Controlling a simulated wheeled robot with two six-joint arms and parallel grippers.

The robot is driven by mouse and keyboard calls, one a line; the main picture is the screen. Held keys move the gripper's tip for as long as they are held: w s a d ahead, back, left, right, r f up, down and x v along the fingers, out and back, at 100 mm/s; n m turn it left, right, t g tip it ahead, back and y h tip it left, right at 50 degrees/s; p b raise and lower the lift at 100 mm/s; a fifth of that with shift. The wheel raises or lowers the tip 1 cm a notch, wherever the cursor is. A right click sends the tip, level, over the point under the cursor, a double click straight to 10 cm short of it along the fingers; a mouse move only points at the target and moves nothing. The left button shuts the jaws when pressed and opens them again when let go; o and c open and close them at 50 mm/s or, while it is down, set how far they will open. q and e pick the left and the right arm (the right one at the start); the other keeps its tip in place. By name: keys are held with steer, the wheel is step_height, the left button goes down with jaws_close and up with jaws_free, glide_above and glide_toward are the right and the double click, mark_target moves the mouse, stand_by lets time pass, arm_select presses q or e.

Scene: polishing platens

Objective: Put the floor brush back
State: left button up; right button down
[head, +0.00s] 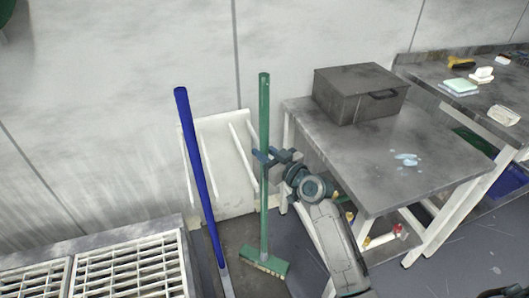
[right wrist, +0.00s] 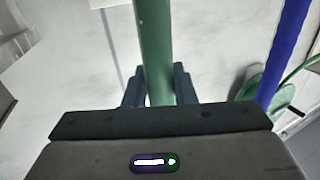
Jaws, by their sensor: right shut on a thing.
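The floor brush has a green handle (head: 264,110) and a green head with pale bristles (head: 264,264). It stands nearly upright, in front of a white rack (head: 228,150) with slanted bars against the wall. My right gripper (head: 264,158) is shut on the green handle around its middle, and the right wrist view shows the handle (right wrist: 154,45) between the two fingers (right wrist: 160,88). The brush head is low, at or near the floor; I cannot tell if it touches. My left gripper is not in view.
A blue-handled tool (head: 197,170) leans to the left of the brush. A grey table (head: 345,150) with a dark metal box (head: 360,92) stands close on the right. A white grating (head: 130,270) is at the lower left. Another bench (head: 440,75) with small items is at the far right.

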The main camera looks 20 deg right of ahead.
steer(key=shift+r, duration=0.1)
steer(key=c, duration=1.2)
jaws_free()
steer(key=shift+s+d, duration=0.15)
steer(key=shift+s, duration=0.2)
steer(key=v, duration=1.1)
steer(key=s+f+m+g+h, duration=0.1)
steer(key=s+f+g+h, duration=0.1)
steer(key=s+f, duration=0.3)
steer(key=s+a+f+m+g+h, duration=0.1)
steer(key=s+f, duration=0.4)
steer(key=s, duration=0.6)
steer(key=s+a+f+m+g+h, duration=0.1)
steer(key=s+f+m+g+h, duration=0.1)
steer(key=s+f, duration=0.3)
steer(key=shift+s+m+g+h, duration=0.2)
steer(key=shift+s+m+g, duration=0.1)
steer(key=shift+s, duration=0.65)
steer(key=shift+s+m+g+h, duration=0.2)
steer(key=shift+s+m+g, duration=0.1)
steer(key=shift+s, duration=0.65)
